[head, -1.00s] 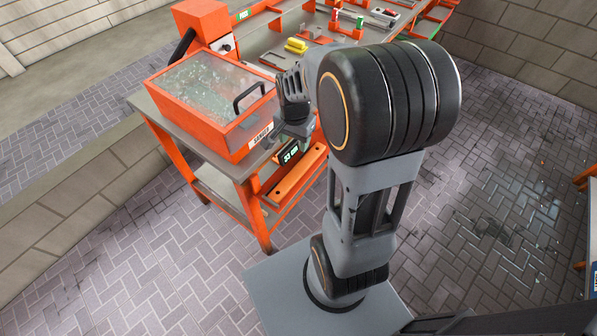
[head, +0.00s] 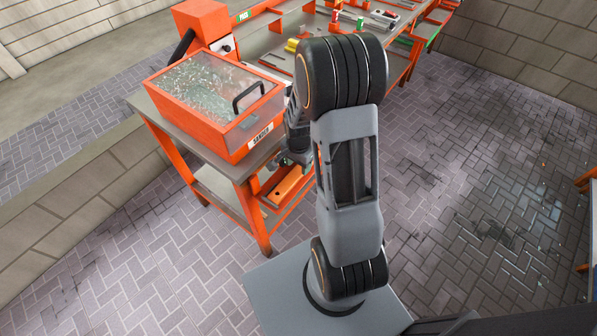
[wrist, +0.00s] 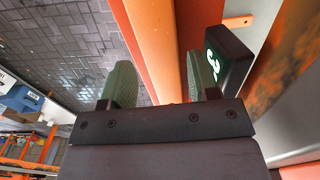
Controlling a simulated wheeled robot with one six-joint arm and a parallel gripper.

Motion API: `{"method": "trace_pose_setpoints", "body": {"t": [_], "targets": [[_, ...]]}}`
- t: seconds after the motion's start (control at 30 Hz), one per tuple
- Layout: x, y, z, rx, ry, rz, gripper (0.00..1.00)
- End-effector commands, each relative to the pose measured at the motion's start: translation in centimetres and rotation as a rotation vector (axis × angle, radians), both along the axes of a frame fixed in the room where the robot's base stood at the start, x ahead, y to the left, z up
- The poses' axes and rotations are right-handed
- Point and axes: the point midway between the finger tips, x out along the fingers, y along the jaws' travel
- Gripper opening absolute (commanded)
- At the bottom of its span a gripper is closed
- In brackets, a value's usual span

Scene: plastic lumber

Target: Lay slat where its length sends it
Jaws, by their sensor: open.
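An orange slat-like bar (head: 288,185) lies along a red-orange ledge at the front of the bench, below the sander box. In the wrist view the bar (wrist: 158,45) runs lengthwise between and beyond my fingertips. My gripper (wrist: 162,85) is open, with one green finger on each side of the bar's line. I cannot tell whether the fingers touch it. A dark display box (wrist: 228,60) with a lit figure, partly cut off, is close to the right finger. In the head view my arm hides most of the gripper and the display.
The orange sander box (head: 215,105) with a clear lid and black handle stands on the grey bench, just above the ledge. A yellow block (head: 292,45) and red dividers lie further along the bench. The paved floor (head: 480,200) to the right is open.

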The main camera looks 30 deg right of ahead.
Motion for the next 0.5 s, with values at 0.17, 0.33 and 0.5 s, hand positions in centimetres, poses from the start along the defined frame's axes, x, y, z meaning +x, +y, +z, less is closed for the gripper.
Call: {"method": "trace_pose_setpoints", "body": {"t": [0.17,0.33,0.5], "targets": [[0.0,-0.1,-2.3,0.001,0.003,0.000,0.55],[0.0,-0.1,-3.1,0.000,0.000,0.001,0.55],[0.0,-0.1,-3.1,0.000,0.000,0.001,0.55]]}}
